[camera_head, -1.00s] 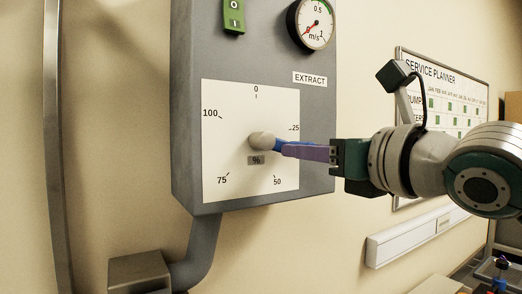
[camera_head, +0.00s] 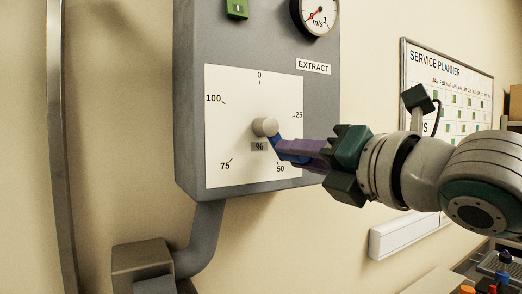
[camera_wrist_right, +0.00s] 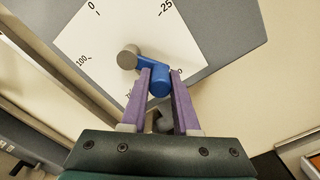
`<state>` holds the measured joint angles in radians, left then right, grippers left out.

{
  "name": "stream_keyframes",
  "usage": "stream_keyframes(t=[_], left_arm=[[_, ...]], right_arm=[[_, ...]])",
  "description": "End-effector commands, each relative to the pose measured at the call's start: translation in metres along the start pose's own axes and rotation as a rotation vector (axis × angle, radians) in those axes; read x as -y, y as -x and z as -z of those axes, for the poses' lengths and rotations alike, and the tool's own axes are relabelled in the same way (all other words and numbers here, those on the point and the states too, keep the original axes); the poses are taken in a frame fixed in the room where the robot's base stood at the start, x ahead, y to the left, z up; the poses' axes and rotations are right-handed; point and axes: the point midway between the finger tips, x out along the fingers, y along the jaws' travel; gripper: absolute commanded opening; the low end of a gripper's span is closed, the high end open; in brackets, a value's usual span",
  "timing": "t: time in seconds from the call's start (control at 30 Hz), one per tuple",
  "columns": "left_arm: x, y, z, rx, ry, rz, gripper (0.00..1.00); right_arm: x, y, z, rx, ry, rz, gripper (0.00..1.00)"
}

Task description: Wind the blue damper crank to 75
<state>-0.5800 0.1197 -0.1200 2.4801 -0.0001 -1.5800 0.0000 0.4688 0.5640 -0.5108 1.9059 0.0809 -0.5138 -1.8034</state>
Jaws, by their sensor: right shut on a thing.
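The blue crank (camera_head: 277,145) turns on a grey hub (camera_head: 265,127) in the middle of a white dial (camera_head: 232,140) marked 0, 25, 50, 75 and 100. Its arm slants down and right from the hub, roughly toward the 50 mark. My right gripper (camera_head: 300,152) comes in from the right with its purple fingers shut on the crank's handle. In the right wrist view the blue handle (camera_wrist_right: 159,82) sits between the fingertips (camera_wrist_right: 160,80), and the 50 numeral is mostly hidden. My left gripper is not in view.
The dial is on a grey box (camera_head: 190,100) on the wall, with a round m/s gauge (camera_head: 317,16) and a green switch (camera_head: 236,8) above. A grey pipe (camera_head: 205,240) runs below. A planner board (camera_head: 455,85) and a white wall trunking (camera_head: 400,234) are at the right.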

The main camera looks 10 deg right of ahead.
Motion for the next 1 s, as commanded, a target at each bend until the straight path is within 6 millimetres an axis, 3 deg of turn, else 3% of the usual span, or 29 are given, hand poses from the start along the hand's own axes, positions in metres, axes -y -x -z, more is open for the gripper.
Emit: stream_keyframes(t=[1.0], left_arm=[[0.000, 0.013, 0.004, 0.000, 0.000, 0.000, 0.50]], right_arm=[[-0.031, 0.000, 0.029, 0.000, -0.967, -0.001, 0.00]])
